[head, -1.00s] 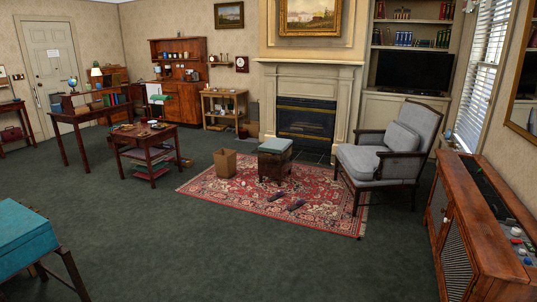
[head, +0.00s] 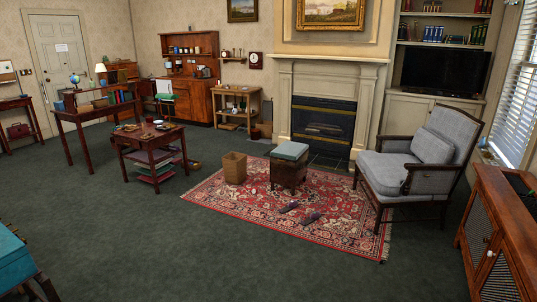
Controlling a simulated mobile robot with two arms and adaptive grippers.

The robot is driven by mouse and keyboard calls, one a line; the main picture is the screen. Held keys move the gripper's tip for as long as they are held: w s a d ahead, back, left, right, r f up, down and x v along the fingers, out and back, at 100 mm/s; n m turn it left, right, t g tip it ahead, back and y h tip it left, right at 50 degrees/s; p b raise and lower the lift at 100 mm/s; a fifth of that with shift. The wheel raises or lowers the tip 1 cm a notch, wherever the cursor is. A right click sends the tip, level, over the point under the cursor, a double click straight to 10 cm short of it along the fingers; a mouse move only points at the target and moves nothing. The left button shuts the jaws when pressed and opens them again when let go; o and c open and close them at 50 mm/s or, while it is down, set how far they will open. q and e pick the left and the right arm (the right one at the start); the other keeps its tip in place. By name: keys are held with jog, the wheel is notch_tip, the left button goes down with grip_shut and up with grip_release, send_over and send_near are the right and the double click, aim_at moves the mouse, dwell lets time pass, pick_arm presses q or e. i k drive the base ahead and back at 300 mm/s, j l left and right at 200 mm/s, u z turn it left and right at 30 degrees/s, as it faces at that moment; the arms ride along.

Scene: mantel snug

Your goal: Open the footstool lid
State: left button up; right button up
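The footstool (head: 288,173) stands on the red patterned rug in front of the fireplace. It has a dark wooden box body, and its teal-grey padded lid (head: 290,151) lies flat on top, shut. Neither of my grippers shows in the head view.
An open cardboard box (head: 235,168) stands just left of the footstool. Dark slippers (head: 300,213) lie on the rug (head: 240,207) in front of it. A grey armchair (head: 418,175) stands to the right, a low table (head: 148,140) to the left. Green carpet (head: 190,245) is clear in the foreground.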

aim_at(290, 151)
jog(key=i+z, duration=0.2)
jog(key=i, duration=2.4)
